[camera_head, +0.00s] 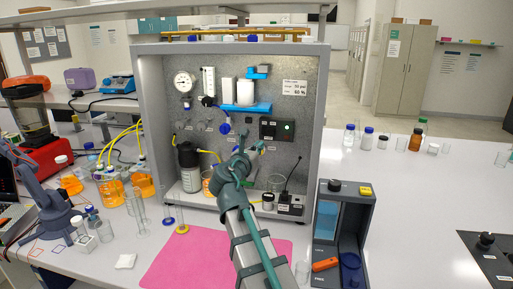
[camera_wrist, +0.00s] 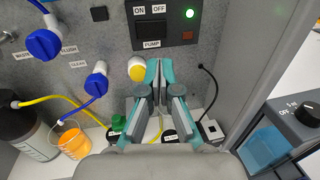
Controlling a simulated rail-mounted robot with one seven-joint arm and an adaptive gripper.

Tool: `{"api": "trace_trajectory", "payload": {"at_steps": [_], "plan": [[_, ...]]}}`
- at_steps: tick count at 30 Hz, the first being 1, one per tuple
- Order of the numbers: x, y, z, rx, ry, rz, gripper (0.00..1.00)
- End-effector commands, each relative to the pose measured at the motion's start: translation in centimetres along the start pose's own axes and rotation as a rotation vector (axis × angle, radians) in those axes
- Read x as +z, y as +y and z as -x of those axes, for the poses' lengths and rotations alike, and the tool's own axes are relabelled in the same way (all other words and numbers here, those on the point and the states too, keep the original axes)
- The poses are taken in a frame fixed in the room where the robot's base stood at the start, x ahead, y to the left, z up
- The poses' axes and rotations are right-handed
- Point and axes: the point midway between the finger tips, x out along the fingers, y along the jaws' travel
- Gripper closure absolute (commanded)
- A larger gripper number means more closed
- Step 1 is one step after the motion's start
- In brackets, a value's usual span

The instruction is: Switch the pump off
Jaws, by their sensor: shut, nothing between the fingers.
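The pump switch (camera_wrist: 150,29) is a dark rocker on a black panel, with ON and OFF labels above it and a PUMP label below. Which side is pressed is unclear. A green light (camera_wrist: 190,13) glows to its right. In the head view the lit panel (camera_head: 277,130) is on the rig's back wall, right of centre. My gripper (camera_wrist: 159,66) is shut and empty, its fingertips pointing at the wall just below the PUMP label in the picture. It also shows in the head view (camera_head: 241,150), below and left of the panel; the gap to the wall is unclear.
Blue-handled valves (camera_wrist: 43,44) and a yellow knob (camera_wrist: 137,69) are left of my fingers. The rig's grey side wall (camera_head: 311,130) stands to the right. Below are an orange-filled beaker (camera_wrist: 72,140), tubing and a black cable (camera_wrist: 211,90). A grey holder (camera_head: 366,235) stands outside the rig.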

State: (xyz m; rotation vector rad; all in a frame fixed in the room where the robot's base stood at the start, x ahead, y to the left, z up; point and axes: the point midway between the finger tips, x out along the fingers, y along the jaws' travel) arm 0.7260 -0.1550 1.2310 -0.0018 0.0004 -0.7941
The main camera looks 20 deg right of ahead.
Motion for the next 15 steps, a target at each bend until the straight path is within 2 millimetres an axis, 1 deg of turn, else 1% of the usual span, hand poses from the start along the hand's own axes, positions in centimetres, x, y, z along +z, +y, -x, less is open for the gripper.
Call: {"api": "trace_trajectory", "payload": {"at_steps": [1, 6, 12, 15], "plan": [[0.3, 0.1, -1.3, -0.002, 0.001, 0.0, 1.0], [0.2, 0.2, -4.7, -0.001, 0.002, 0.0, 1.0], [0.2, 0.2, -8.1, 0.0, 0.001, -0.001, 1.0], [0.2, 0.1, -9.2, 0.0, 0.001, -0.001, 1.0]]}}
